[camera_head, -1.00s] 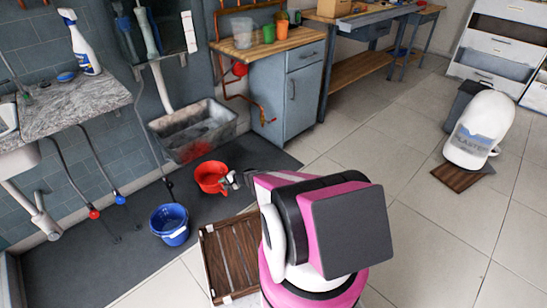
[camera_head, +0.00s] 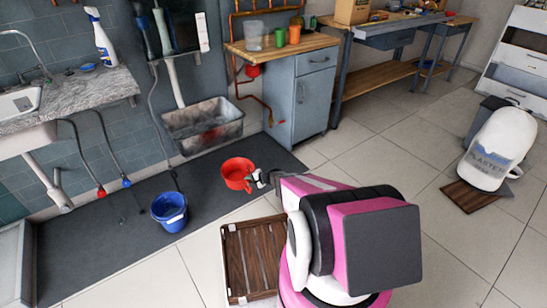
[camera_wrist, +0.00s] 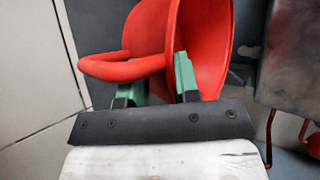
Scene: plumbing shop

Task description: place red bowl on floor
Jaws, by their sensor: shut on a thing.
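The red bowl (camera_head: 237,173) has a looped handle and is at the end of my arm in the head view, over the dark mat. My gripper (camera_head: 262,178) is at its right side. In the wrist view the bowl (camera_wrist: 205,45) fills the upper middle, seen from its side with its rim to the right. Whether the bowl touches the mat is hard to tell. The floor (camera_head: 390,170) is pale tile, with the dark mat (camera_head: 110,240) along the wall.
A blue bucket (camera_head: 169,213) stands on the mat, left of the bowl. A grey basin (camera_head: 203,128) is on the wall behind it. A wooden slatted crate (camera_head: 252,262) lies in front. A cabinet (camera_head: 300,105) stands behind right. Tiles to the right are mostly clear.

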